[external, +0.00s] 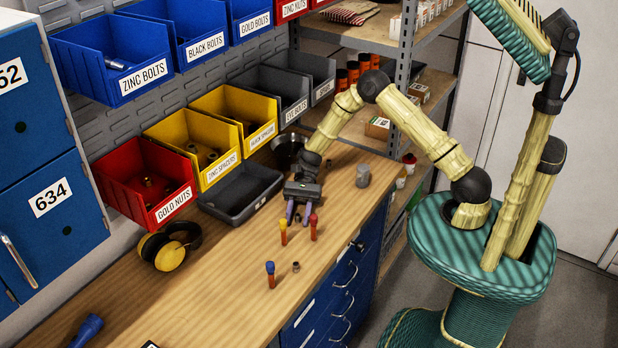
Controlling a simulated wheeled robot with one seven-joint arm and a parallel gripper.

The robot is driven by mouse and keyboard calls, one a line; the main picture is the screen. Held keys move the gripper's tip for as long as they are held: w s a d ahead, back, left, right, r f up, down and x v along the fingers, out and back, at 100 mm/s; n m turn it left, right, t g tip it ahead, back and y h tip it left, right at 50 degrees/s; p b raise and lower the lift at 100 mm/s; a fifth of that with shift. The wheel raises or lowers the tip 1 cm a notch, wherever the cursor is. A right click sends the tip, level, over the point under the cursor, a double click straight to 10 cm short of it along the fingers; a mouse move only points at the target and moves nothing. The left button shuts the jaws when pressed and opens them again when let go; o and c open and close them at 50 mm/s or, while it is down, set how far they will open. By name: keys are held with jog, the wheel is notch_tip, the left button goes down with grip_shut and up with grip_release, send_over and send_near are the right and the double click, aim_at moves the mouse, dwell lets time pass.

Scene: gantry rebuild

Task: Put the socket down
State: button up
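My gripper (298,213) is low over the wooden workbench (225,275), fingers pointing down, in front of the dark grey tray. Its two pale purple fingers show a gap. Whether a socket sits between them is too small to tell. A small dark metal piece (296,267) stands on the bench nearer the camera, apart from my gripper; it may be a socket or a nut. A grey metal cylinder (362,176) stands on the bench to the right of my gripper.
Orange pegs with a yellow top (283,232), red top (313,227) and blue top (270,275) stand near my gripper. The dark grey tray (240,192), red bin (145,184) and yellow ear defenders (169,246) line the back. The front bench is mostly clear.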

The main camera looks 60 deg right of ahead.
jog(key=shift+r, duration=0.2)
jog(key=b+v, duration=0.1)
jog(key=v, duration=1.1)
jog(key=shift+f, duration=0.1)
